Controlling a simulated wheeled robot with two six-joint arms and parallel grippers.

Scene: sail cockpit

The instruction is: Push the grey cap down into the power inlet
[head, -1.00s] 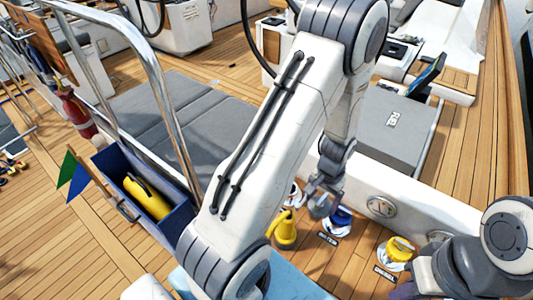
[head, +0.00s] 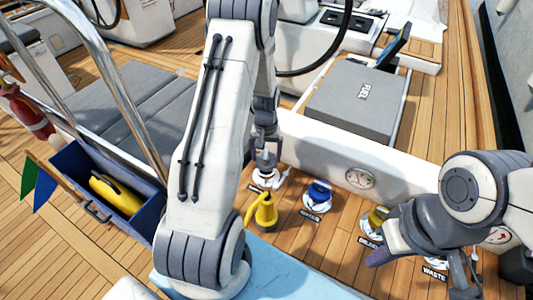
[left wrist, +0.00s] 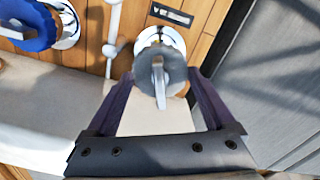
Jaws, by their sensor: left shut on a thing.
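The grey cap (left wrist: 174,72) has a raised pale tab and sits between the two fingers of my left gripper (left wrist: 160,95) in the left wrist view. My left gripper (head: 265,148) is shut on it. The power inlet (left wrist: 152,36), a pale shiny ring, shows partly behind the cap. In the head view the inlet (head: 259,181) is on the deck right below my left gripper. The cap hides the inlet's opening, so I cannot tell how deep it sits. My right gripper (head: 464,279) is at the lower right near the waste label; its fingers are not clear.
A blue-capped fitting (head: 318,191) and a yellow-capped fitting (head: 378,218) stand to the right of the inlet. A yellow bottle-like item (head: 264,212) stands in front.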

